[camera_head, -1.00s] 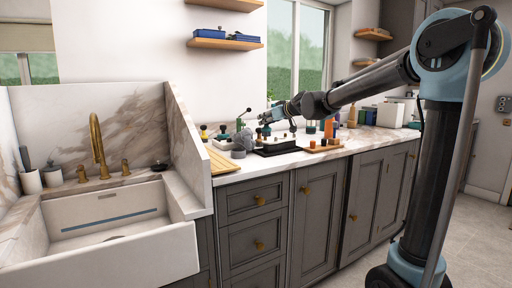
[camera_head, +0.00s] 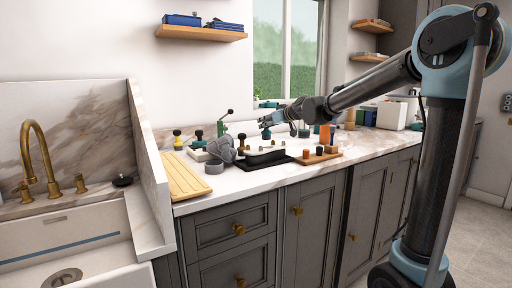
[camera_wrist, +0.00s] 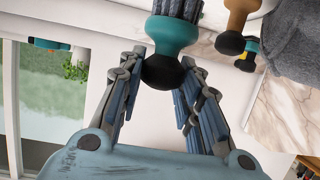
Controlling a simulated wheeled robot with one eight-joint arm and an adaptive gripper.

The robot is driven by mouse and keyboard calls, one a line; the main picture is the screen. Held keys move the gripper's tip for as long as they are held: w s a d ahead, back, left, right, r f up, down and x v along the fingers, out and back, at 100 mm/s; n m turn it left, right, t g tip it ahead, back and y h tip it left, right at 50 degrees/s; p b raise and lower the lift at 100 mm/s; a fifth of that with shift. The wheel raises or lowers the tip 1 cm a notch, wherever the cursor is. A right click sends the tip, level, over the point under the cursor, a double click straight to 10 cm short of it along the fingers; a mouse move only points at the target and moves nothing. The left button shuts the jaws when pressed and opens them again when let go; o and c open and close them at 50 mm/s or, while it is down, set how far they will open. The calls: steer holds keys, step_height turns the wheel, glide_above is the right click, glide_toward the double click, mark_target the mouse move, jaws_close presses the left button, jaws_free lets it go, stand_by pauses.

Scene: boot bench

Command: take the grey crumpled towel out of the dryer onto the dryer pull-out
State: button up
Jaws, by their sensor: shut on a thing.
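My gripper (camera_head: 270,123) is over the counter in the head view. In the wrist view its fingers (camera_wrist: 161,60) are closed around the dark rounded handle end of a brush (camera_wrist: 172,34) with a teal collar and grey bristles. A grey crumpled cloth-like thing (camera_head: 221,148) stands on the counter left of my gripper, apart from it. A grey cloth surface also shows at the upper right of the wrist view (camera_wrist: 293,42). I cannot tell for sure that it is the towel. No dryer or dryer pull-out can be made out.
A wooden board (camera_head: 184,176) lies on the counter beside the marble sink side wall (camera_head: 150,180). Several small knobbed items stand close by. Grey cabinets (camera_head: 312,225) are below.

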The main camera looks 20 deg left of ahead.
mark_target(267, 137)
steer(key=f, duration=0.2)
steer(key=a+f, duration=0.1)
steer(key=shift+s+f, duration=0.2)
steer(key=shift+f, duration=0.15)
steer(key=shift+s+f, duration=0.1)
steer(key=shift+f, duration=1.75)
steer(key=o, duration=1.1)
